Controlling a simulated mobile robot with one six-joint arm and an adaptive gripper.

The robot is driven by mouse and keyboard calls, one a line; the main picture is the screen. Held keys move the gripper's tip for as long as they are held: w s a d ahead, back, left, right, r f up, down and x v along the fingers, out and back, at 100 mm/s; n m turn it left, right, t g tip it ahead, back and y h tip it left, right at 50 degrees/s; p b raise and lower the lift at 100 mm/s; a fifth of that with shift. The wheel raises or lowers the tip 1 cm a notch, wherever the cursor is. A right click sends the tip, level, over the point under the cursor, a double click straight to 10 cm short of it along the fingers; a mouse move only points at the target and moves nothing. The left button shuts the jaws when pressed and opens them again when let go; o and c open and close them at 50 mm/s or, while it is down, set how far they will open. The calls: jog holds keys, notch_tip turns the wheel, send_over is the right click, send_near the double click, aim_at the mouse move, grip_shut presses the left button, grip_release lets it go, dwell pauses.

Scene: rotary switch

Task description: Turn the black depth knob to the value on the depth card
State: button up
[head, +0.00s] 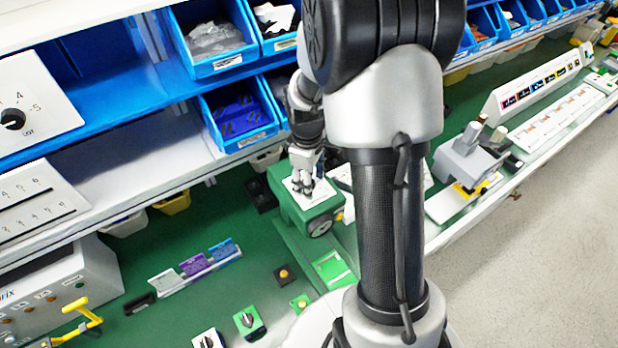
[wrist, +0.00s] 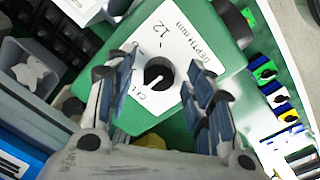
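The black depth knob (wrist: 158,72) stands on a white dial plate (wrist: 140,35) printed "DEPTH mm", with "12" and "CAL" readable. The white pointer mark on the knob seems to face the lower left, toward "CAL". My gripper (wrist: 164,62) is open, its two fingers on either side of the knob in the wrist view, with visible gaps; I cannot tell its height above the plate. In the head view my gripper (head: 303,187) is over the white plate on the green machine (head: 285,205), hiding the knob. I cannot identify the depth card; small cards' text is unreadable.
A rail with grey, purple and blue cards (head: 195,264) lies on the green bench at left. A green card (head: 333,269) lies in front of the machine. Blue bins (head: 238,115) hang behind. A grey device (head: 466,158) stands at right.

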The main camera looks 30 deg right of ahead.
jog(key=c, duration=1)
jog(key=m, duration=0.4)
jog(key=shift+a+m, duration=0.1)
jog(key=shift+m, duration=0.2)
jog(key=m, duration=0.4)
jog(key=shift+w+m+g+b, duration=0.1)
jog(key=shift+m+g+b, duration=0.2)
jog(key=m, duration=0.4)
jog(key=shift+m, duration=0.3)
jog(key=shift+a+m, duration=0.1)
jog(key=shift+m, duration=1.9)
